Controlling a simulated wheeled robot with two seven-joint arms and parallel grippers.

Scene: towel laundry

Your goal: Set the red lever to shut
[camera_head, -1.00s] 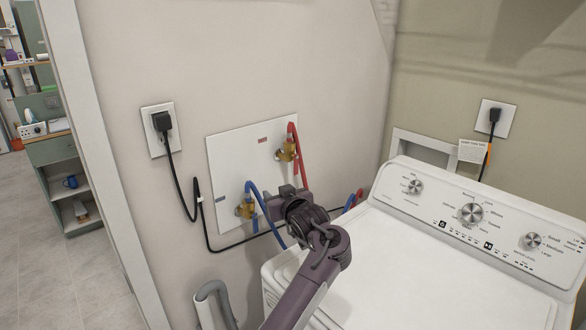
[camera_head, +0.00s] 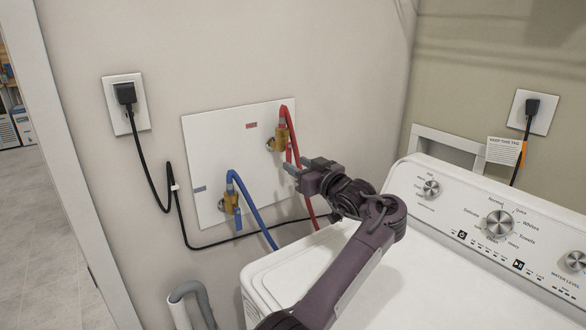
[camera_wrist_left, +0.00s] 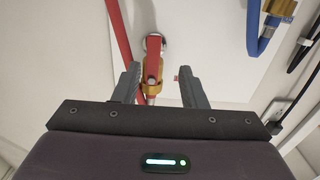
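The red lever (camera_wrist_left: 154,58) is on a brass valve (camera_head: 281,139) at the upper right of the white wall panel (camera_head: 205,150). A red hose (camera_head: 308,195) runs from this valve and also shows left of the lever in the left wrist view (camera_wrist_left: 118,45). My left gripper (camera_head: 291,168) is just below and right of the valve in the head view. In the left wrist view the gripper (camera_wrist_left: 159,76) is open, with the lever visible between its two fingers and no clear contact. My right gripper is not in view.
A second brass valve (camera_head: 231,203) with a blue hose (camera_head: 256,218) is lower left on the panel. A white washer (camera_head: 430,265) stands below and right, under my left arm. A black cord (camera_head: 178,215) hangs from a wall outlet (camera_head: 126,104).

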